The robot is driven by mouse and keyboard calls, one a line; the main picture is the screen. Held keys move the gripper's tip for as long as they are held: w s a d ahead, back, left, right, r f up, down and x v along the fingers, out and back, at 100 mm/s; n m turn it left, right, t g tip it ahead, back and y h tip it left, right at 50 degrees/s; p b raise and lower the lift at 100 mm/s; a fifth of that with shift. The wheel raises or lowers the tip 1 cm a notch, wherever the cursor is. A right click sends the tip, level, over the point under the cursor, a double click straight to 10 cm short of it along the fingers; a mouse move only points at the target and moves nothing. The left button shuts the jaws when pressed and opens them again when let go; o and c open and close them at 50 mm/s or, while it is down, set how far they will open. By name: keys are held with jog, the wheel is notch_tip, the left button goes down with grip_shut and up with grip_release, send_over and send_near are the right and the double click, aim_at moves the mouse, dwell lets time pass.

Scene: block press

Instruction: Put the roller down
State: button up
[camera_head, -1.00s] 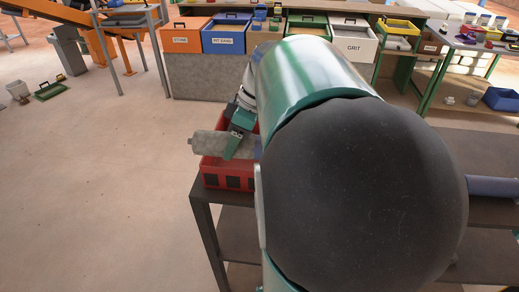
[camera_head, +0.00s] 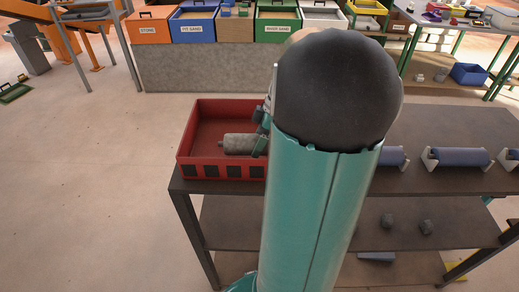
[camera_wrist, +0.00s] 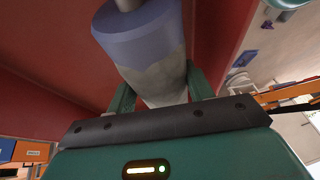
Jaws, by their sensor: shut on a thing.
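The roller (camera_head: 240,143) is a grey, dusty cylinder with a short end pin, lying roughly level within the outline of the red crate (camera_head: 222,172) in the head view. I cannot tell whether it touches the crate floor. In the wrist view the roller (camera_wrist: 160,80) has a blue band at its far end and sits between the two green fingers of my gripper (camera_wrist: 158,92), which is shut on it. Red crate walls (camera_wrist: 60,60) surround it there. In the head view my gripper (camera_head: 262,138) is partly hidden by my own arm, which also covers the crate's right side.
The crate stands on the left end of a dark table (camera_head: 450,125). Blue rollers (camera_head: 459,157) rest in white holders to the right. Labelled bins (camera_head: 198,27) stand behind.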

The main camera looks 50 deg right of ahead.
jog(key=shift+s+d+f, duration=0.15)
jog(key=shift+f, duration=1.45)
jog(key=shift+f, duration=0.15)
jog(key=o, duration=1.4)
